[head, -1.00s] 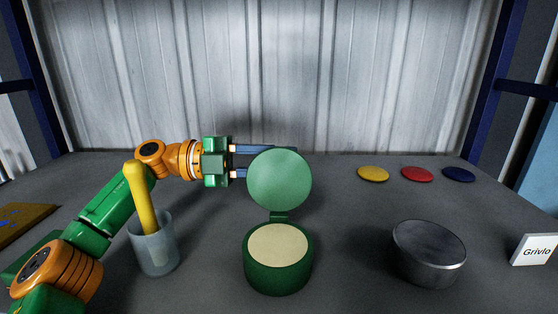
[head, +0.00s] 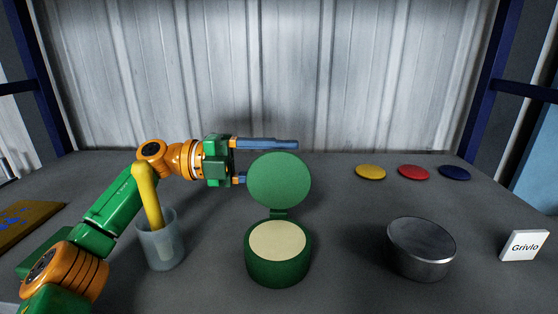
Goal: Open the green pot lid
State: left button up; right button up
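The green pot (head: 277,268) stands on the grey table in the middle of the head view, with a cream-coloured top surface inside it. Its round green lid (head: 279,180) stands up on the hinge at the pot's back, facing me, clear of the opening. My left gripper (head: 266,161) is behind and left of the lid, pointing right. Its fingers are spread apart, with nothing seen between them. The upper finger shows above the lid's top edge; most of the lower finger is hidden behind the lid. My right gripper is not in view.
A translucent cup (head: 162,247) with a yellow rod (head: 146,195) stands close to my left arm. A dark grey round container (head: 421,252) and a "Grivlo" card (head: 524,246) are at right. Yellow (head: 370,172), red (head: 413,172) and blue (head: 455,172) discs lie at the back right.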

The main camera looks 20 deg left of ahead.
pick_arm(q)
jog(key=shift+r, duration=0.1)
jog(key=b+v, duration=0.1)
jog(key=v, duration=0.6)
